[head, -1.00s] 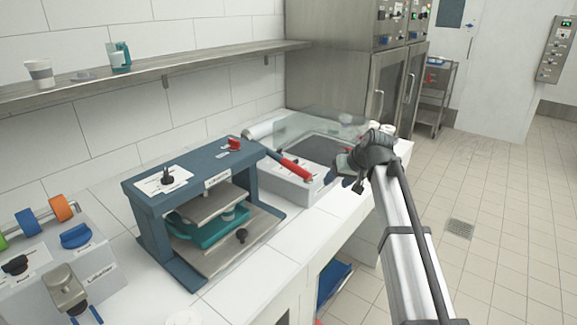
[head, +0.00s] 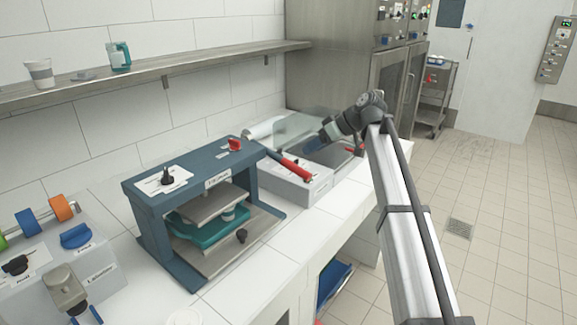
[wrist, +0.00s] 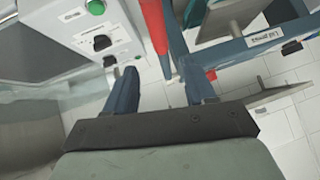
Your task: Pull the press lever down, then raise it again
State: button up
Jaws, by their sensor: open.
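The press (head: 150,205) is a blue frame with a teal tray (head: 205,232) under a grey plate. Its lever has a red handle (head: 290,166) sticking out from the frame's right side; it runs down to the right in the head view. My gripper (wrist: 160,88) is open and empty. In the head view my gripper (head: 314,145) is behind and to the right of the handle, apart from it.
A white sealer-like machine (head: 300,190) with a clear hood (head: 295,128) stands right beside the lever. A labelled machine with coloured rolls (head: 62,207) stands at the left. A shelf (head: 180,74) runs along the wall. The front counter strip (head: 255,275) is clear.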

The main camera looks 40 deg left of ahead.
aim_at(289, 165)
jog(key=x, duration=1.2)
jog(key=shift+a+f, duration=0.25)
jog(key=shift+f, duration=0.05)
grip_shut()
